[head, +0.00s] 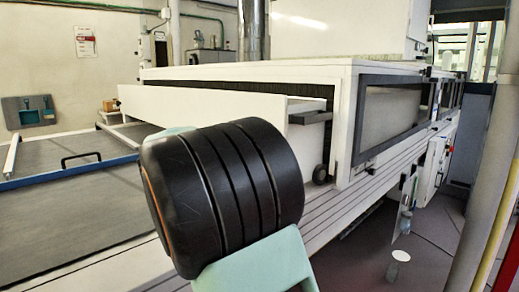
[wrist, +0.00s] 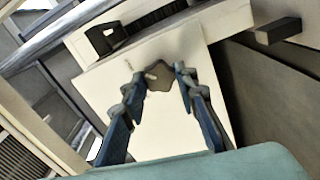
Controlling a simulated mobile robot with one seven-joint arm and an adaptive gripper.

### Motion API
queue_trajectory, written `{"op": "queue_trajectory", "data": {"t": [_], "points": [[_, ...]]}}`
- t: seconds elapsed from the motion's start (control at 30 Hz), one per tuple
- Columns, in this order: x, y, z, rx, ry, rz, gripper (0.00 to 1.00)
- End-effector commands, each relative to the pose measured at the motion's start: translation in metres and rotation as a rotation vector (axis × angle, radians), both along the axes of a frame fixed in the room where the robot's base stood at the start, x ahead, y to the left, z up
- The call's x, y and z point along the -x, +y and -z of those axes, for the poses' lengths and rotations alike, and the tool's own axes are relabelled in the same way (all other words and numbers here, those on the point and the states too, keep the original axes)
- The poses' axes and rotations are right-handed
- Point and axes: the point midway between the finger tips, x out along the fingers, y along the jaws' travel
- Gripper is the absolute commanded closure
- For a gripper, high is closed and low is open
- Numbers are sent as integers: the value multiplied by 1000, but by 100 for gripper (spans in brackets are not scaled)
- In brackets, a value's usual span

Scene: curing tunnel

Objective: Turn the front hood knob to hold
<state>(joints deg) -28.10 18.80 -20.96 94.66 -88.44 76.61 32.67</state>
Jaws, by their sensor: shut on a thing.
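The front hood knob (wrist: 159,80) is a small, dark grey-brown, angular knob on a white panel (wrist: 160,125) in the wrist view. A pale mark shows on its left side. My gripper (wrist: 159,73) has its two blue-and-grey fingers on either side of the knob, shut on it. Any labels around the knob are too blurred to read, so I cannot tell its setting. In the head view my own black arm link hides the gripper and the knob. The white front hood (head: 215,101) shows behind it.
A dark handle or bracket (wrist: 278,31) sticks out right of the panel; it also shows in the head view (head: 310,117). A dark box (wrist: 104,38) sits up-left of the knob. A grey conveyor bed (head: 75,205) with blue rails lies at left.

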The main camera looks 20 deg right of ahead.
Motion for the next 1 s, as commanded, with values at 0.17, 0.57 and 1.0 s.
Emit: {"op": "queue_trajectory", "data": {"t": [0.17, 0.57, 1.0], "points": [[0, 0, 0, -3, -2, 0, 97], [0, 0, 0, -1, -1, 0, 55], [10, 33, 0, -2, 0, -4, 55]]}}
